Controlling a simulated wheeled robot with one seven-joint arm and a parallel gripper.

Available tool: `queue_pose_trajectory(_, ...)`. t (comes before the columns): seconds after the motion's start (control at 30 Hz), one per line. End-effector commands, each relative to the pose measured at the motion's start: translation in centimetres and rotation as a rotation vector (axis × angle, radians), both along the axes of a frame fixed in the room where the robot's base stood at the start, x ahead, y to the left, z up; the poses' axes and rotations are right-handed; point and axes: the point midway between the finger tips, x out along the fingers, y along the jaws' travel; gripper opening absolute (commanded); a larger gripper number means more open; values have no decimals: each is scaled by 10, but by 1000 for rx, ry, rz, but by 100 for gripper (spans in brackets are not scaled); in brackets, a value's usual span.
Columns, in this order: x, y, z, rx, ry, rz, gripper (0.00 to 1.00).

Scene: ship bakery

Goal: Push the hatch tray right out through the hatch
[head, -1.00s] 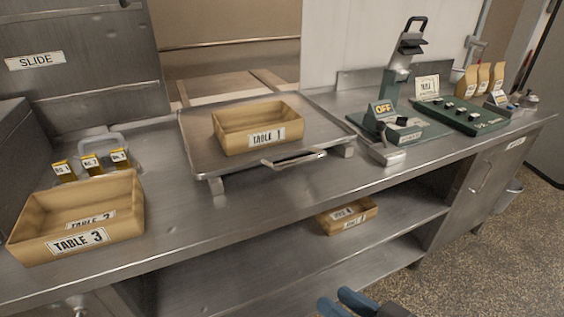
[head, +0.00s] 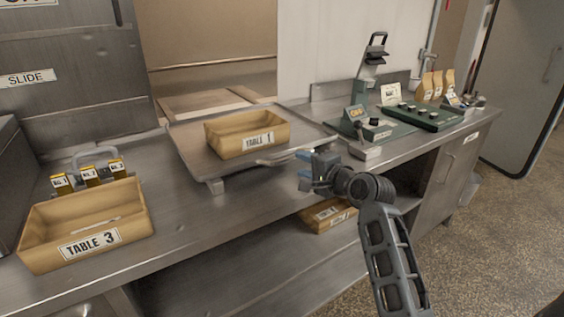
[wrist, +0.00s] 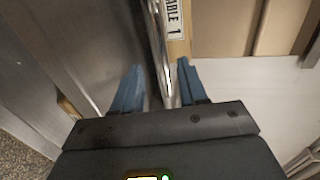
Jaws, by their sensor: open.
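The hatch tray (head: 192,152) is a grey metal tray on short feet on the counter, in front of the open hatch (head: 210,75). It carries a tan bin labelled TABLE 1 (head: 222,141). A bar handle (head: 285,157) runs along its near edge. My gripper (head: 303,167) is at the right end of that handle in the head view, partly covering it. In the wrist view the open blue fingers (wrist: 157,85) lie either side of a shiny bar (wrist: 158,45), seemingly the handle; contact cannot be told. The TABLE 1 label also shows in the wrist view.
A green press (head: 365,95) and a green board (head: 430,116) stand right. Another tan bin (head: 330,214) sits on the shelf below.

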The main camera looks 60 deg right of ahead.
Motion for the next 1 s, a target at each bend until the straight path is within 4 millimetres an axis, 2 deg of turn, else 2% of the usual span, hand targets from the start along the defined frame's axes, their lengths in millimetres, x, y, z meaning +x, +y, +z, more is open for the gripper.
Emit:
queue_pose_trajectory(0.17,8,-10,2,13,-12,-4,42)
queue_pose_trajectory(0.6,59,-40,-10,11,-10,-3,42)
queue_pose_trajectory(1.0,65,-44,-13,9,-10,-4,42)
